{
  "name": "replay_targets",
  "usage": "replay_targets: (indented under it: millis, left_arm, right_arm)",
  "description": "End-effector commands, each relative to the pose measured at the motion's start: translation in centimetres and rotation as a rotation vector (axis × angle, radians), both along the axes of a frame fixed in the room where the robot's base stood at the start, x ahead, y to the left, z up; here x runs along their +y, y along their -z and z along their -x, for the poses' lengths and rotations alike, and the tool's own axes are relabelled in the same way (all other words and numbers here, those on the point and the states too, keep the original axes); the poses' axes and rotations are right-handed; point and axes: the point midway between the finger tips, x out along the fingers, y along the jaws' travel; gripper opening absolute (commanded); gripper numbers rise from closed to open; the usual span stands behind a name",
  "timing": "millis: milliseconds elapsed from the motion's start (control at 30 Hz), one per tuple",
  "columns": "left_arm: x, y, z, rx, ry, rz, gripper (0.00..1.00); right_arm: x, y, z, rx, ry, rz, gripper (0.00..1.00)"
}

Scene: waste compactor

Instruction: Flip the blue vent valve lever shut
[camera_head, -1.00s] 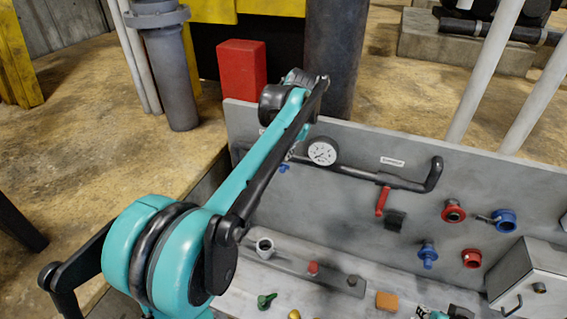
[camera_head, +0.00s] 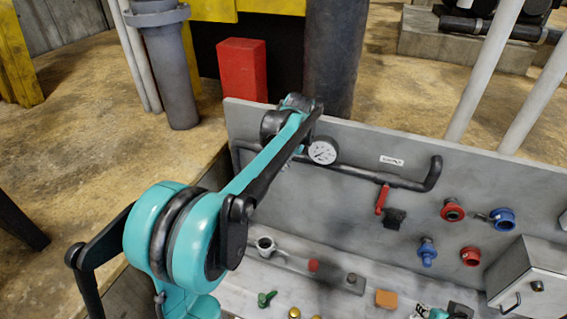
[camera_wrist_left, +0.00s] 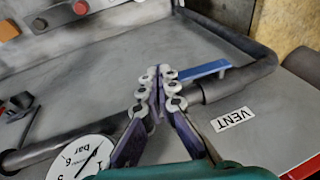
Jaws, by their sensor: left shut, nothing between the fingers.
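The blue vent valve lever (camera_wrist_left: 207,69) shows in the left wrist view as a short flat bar beside the dark pipe (camera_wrist_left: 225,83), running roughly along it. A white VENT label (camera_wrist_left: 232,119) is on the panel near it. My left gripper (camera_wrist_left: 160,72) is shut and empty, its fingertips just left of the lever's visible end. I cannot tell whether they touch it. In the head view my left arm hides the lever and the left gripper. A teal and black piece at the bottom edge looks like my right gripper (camera_head: 437,313), mostly cut off.
A pressure gauge (camera_head: 322,151) sits on the grey panel (camera_head: 350,142), close to my left arm. A red lever (camera_head: 382,199), red and blue fittings and a metal box (camera_head: 525,275) are to the right. Several small parts, including an orange block (camera_head: 386,299), lie on the ledge below.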

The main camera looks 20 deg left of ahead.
Motion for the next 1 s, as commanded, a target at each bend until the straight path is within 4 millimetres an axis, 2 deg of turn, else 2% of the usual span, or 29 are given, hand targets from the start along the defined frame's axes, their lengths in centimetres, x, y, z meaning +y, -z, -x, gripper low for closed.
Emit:
replay_targets:
  millis: [633,767,1000]
  left_arm:
    - [-0.5,1.7,-0.1,0.008,0.003,-0.142,0.00]
    - [-0.6,2.7,0.0,0.012,0.003,-0.220,0.00]
    - [-0.6,5.3,-0.1,0.024,0.003,-0.437,0.00]
  right_arm:
    - [0.0,2.2,0.0,0.000,0.000,0.000,0.30]
    - [0.0,3.5,0.0,0.000,0.000,0.000,0.30]
    - [0.0,7.0,0.0,0.000,0.000,0.000,0.30]
